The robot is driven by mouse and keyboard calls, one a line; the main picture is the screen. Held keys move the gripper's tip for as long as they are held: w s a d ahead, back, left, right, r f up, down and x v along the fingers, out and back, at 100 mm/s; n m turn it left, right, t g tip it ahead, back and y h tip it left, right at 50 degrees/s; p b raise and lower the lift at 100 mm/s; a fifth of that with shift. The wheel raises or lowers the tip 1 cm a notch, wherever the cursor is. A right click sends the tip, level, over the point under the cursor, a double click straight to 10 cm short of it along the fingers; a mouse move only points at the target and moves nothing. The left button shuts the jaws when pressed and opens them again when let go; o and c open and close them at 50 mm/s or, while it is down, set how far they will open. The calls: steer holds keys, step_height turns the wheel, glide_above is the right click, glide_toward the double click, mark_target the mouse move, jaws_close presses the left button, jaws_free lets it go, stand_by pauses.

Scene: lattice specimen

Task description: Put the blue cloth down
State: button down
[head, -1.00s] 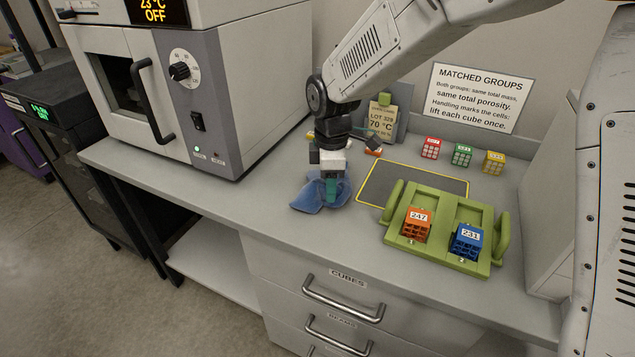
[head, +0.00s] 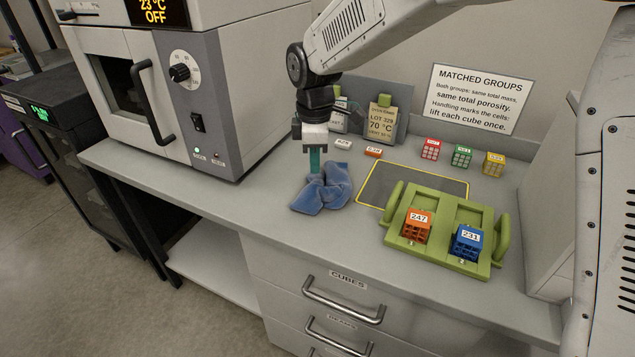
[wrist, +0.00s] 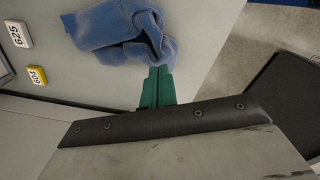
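The blue cloth (head: 325,190) lies crumpled on the grey bench top, left of the dark yellow-edged mat. It also shows in the wrist view (wrist: 105,32), folded over itself with a raised loop. My gripper (head: 314,172) points down at the cloth's back edge, just above or behind it. In the wrist view its two green fingers (wrist: 159,70) are side by side with only a thin line between them, and no cloth shows between them. The fingertips appear very near the cloth's edge; whether they touch it I cannot tell.
A green tray (head: 398,238) holds an orange cube (head: 417,225) and a blue cube (head: 467,242). The mat (head: 385,183) is empty. Small red, green and yellow cubes stand behind it. An oven (head: 215,100) stands at left. Label blocks (head: 343,143) and a lot card (head: 381,122) are behind my gripper.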

steer(key=shift+s+d+f, duration=0.1)
steer(key=shift+s+f, duration=0.05)
steer(key=shift+f, duration=0.95)
steer(key=shift+f+p, duration=0.5)
steer(key=shift+f, duration=3.35)
step_height(320, 180, up, 9)
